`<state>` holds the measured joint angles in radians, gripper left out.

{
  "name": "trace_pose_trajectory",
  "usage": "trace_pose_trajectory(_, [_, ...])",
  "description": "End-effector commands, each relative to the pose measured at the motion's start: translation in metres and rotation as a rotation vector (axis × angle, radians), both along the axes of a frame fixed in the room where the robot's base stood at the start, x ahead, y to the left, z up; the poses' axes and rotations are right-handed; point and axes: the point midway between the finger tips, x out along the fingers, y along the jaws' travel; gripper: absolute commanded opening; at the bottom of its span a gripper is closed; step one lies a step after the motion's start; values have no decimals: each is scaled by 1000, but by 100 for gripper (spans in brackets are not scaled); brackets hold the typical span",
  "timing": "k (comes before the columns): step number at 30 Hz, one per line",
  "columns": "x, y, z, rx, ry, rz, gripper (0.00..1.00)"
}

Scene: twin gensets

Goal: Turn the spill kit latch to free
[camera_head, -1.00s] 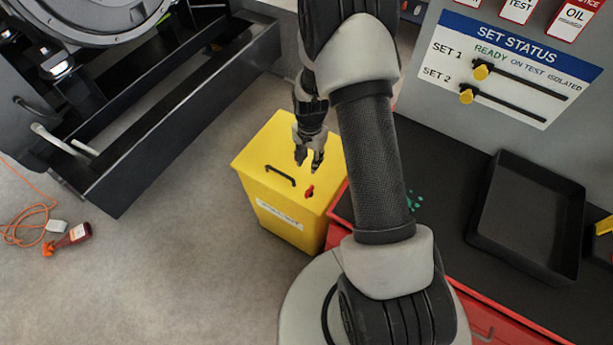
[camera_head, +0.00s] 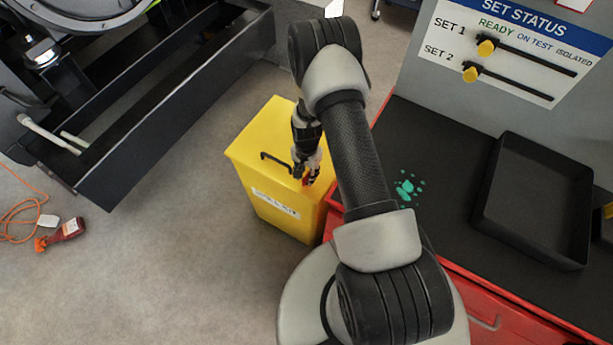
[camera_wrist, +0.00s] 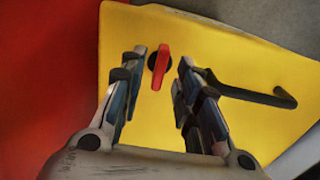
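The spill kit is a yellow box (camera_head: 245,150) with a white label on its front, standing on the floor left of the red cabinet. Its latch is a small red lever on a dark round base, on the lid; it shows in the wrist view (camera_wrist: 160,66), with the lever roughly up and down in that picture. My gripper (camera_head: 308,178) is low over the lid at the latch. In the wrist view my gripper (camera_wrist: 160,80) has its fingers apart, one on each side of the latch, with nothing gripped. Whether a finger touches the latch, I cannot tell.
A black handle (camera_wrist: 250,95) stands up from the lid beside my gripper. The red cabinet (camera_head: 480,300) is close on the right, with a black tray (camera_head: 535,200) on top.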

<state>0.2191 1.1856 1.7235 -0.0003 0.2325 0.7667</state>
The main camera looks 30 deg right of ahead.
Motion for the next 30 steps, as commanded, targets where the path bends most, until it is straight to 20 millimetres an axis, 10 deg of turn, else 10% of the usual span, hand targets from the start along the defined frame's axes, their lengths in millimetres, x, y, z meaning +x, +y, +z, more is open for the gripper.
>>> trace_pose_trajectory(13, [0,0,-11,0,0,0,29])
trace_pose_trajectory(30, [0,0,-11,0,0,0,0])
